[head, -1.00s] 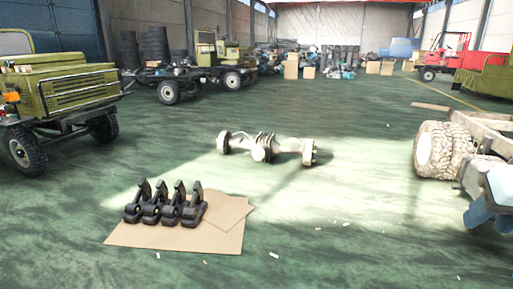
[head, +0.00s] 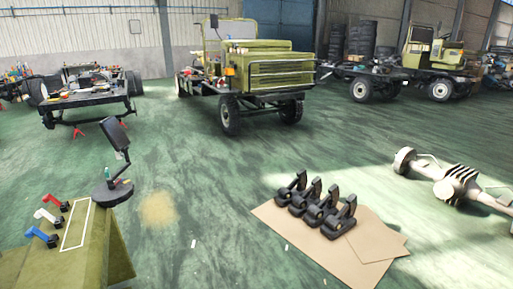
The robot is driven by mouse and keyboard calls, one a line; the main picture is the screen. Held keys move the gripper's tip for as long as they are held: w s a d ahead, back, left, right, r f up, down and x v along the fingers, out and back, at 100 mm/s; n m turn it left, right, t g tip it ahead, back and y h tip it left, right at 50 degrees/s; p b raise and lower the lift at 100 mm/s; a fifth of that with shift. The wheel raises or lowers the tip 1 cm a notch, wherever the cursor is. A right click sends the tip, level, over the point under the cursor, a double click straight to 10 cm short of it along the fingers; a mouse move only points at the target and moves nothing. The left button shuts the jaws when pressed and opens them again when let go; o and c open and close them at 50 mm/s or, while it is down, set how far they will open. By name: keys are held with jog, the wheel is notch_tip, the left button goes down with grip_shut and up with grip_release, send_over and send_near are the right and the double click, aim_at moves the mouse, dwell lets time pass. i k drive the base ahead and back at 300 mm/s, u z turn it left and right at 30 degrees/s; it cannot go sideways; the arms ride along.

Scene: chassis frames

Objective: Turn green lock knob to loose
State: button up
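A small green part (head: 108,174), which may be the green lock knob, shows low on a black stand at the left. It is too small to tell which way it is turned. The black stand has a round base (head: 112,193), a thin stalk and a tilted dark rectangular head (head: 115,133). It stands at the far corner of an olive-green box-like top (head: 105,235), cut off by the lower left of the picture. My gripper is not in view.
Red (head: 56,202), white (head: 47,217) and blue (head: 40,236) handles line the olive top beside a white outlined rectangle. Black pedal-like parts (head: 318,207) lie on cardboard (head: 376,261). An axle (head: 455,185) lies right. Trucks stand behind. The green floor between is open.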

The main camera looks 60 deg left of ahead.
aim_at(107, 172)
jog(key=z, duration=0.3)
jog(key=i, duration=0.1)
jog(key=u, duration=2.9)
jog(key=i, duration=2.05)
jog(key=u, duration=0.65)
jog(key=i, duration=0.9)
jog(key=u, duration=0.05)
